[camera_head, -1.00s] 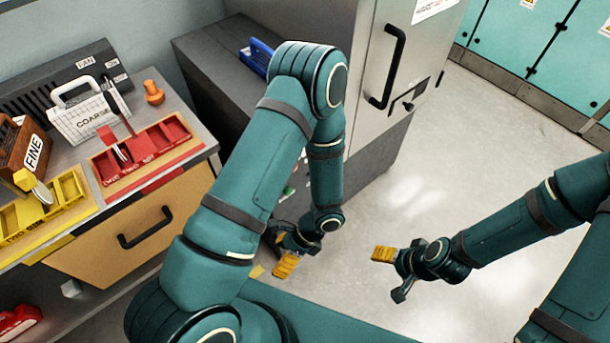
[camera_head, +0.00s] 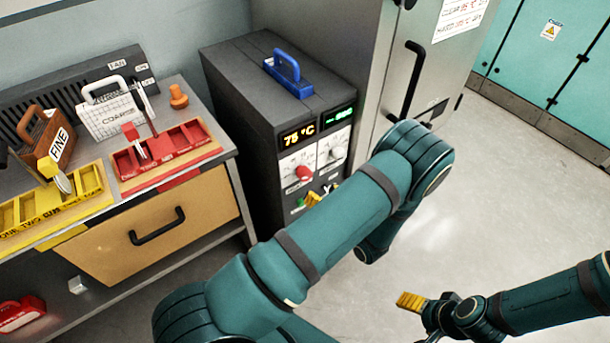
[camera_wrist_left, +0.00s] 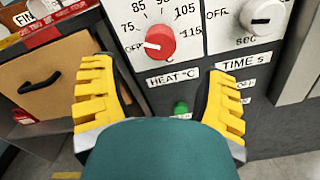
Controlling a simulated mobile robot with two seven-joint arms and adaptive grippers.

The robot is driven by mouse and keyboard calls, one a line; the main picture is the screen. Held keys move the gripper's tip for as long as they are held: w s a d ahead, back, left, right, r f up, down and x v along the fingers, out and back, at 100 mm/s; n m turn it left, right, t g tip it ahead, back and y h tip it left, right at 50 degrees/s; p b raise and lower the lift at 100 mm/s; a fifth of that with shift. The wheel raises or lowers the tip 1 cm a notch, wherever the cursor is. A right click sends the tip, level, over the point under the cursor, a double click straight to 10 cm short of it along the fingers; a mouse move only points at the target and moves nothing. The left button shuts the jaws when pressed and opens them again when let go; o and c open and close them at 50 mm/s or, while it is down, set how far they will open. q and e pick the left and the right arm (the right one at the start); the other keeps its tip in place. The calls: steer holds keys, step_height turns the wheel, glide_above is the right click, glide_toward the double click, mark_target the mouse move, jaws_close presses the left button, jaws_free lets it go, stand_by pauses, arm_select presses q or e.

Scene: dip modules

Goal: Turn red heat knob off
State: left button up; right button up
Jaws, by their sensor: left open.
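The red heat knob (camera_head: 304,173) is on the front panel of the dark grey unit (camera_head: 300,230), below an orange display reading 75 °C. In the left wrist view the knob (camera_wrist_left: 160,42) shows above the HEAT °C label; its white mark points leftward, exact setting unclear. My left gripper (camera_wrist_left: 158,70) is open, its yellow fingers spread below and either side of the knob, with nothing between them. I cannot tell how far off the panel they are. My left arm mostly hides this gripper in the head view. My right gripper (camera_head: 422,318) is empty, fingers apart, low over the floor.
A white time knob (camera_wrist_left: 262,17) is right of the heat knob; a green button (camera_wrist_left: 181,107) is below. A blue-handled block (camera_head: 288,75) is on top of the unit. A bench with a drawer (camera_head: 150,225) stands left, a steel cabinet (camera_head: 385,60) right.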

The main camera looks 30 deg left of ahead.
mark_target(307, 178)
arm_select(q)
steer(key=x, duration=0.8)
steer(key=shift+a+b, duration=0.15)
steer(key=shift+b, duration=0.2)
steer(key=c, duration=1.2)
